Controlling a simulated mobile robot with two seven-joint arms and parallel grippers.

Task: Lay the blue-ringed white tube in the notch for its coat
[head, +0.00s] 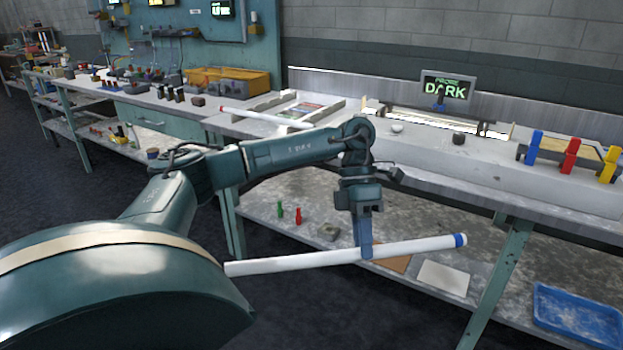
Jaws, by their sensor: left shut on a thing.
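The white tube (300,262) with a blue ring (460,240) near its right end is held in the air in front of the bench. It lies nearly level, its right end slightly higher in the picture. My left gripper (366,252) points down and is shut on the tube around its middle. The tube's left end comes up to my own arm's large housing and may be partly hidden. A rack at the right of the bench has a blue post (534,147), a red post (570,155) and a yellow post (607,165). Their notches are too small to make out. My right gripper is not in view.
Another white tube (265,119) with a red end lies on the bench (440,160) by a divided tray. A screen (447,88) reads "PROBE DARK" behind a lit strip. Small dark and pale pieces stand before it. A blue tray (575,318) sits on the lower shelf.

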